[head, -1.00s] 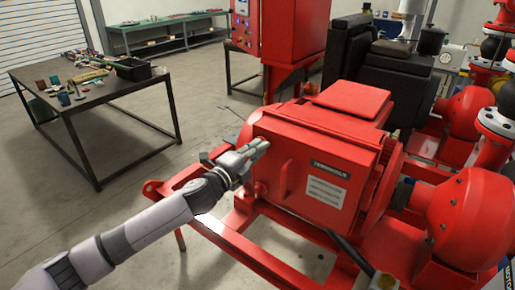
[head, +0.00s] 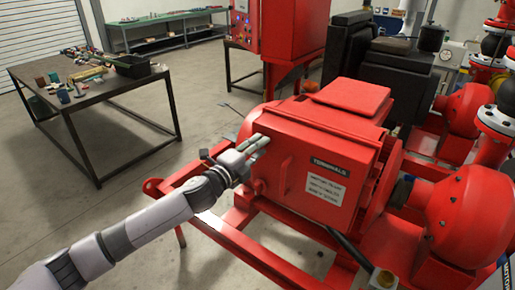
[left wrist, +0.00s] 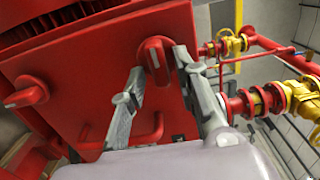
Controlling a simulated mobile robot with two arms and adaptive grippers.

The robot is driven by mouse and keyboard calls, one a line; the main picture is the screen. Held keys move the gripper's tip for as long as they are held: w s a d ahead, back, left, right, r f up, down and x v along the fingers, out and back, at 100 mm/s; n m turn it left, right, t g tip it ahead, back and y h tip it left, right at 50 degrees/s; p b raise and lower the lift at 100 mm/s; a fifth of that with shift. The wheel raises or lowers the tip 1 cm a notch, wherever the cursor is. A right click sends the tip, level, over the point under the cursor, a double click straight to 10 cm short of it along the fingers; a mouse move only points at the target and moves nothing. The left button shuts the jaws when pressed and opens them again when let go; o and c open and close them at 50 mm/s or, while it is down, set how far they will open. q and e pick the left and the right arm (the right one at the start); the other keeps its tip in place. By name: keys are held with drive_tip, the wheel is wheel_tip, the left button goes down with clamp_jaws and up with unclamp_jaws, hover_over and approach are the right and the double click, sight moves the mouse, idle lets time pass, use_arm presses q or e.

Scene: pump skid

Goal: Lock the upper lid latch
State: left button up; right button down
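The upper lid latch (left wrist: 155,56) is a red rounded knob on the red terminal box lid (left wrist: 85,75) in the left wrist view. A pale mark shows on it. My left gripper (left wrist: 157,62) is open, with one finger on each side of the latch; I cannot tell whether either finger touches it. In the head view my left gripper (head: 258,146) is at the upper left of the lid (head: 318,168) and hides the upper latch. A second, lower latch (head: 258,187) shows below it. My right gripper is not in view.
A lid handle (head: 285,176) stands out right of my gripper; it also shows in the left wrist view (left wrist: 150,130). The red skid frame (head: 215,230) runs below. A dark table (head: 120,95) with small items stands at the left, with clear floor between.

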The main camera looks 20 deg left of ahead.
use_arm(q)
drive_tip(key=shift+o, duration=0.2)
drive_tip(key=v, duration=1.2)
idle(0.4)
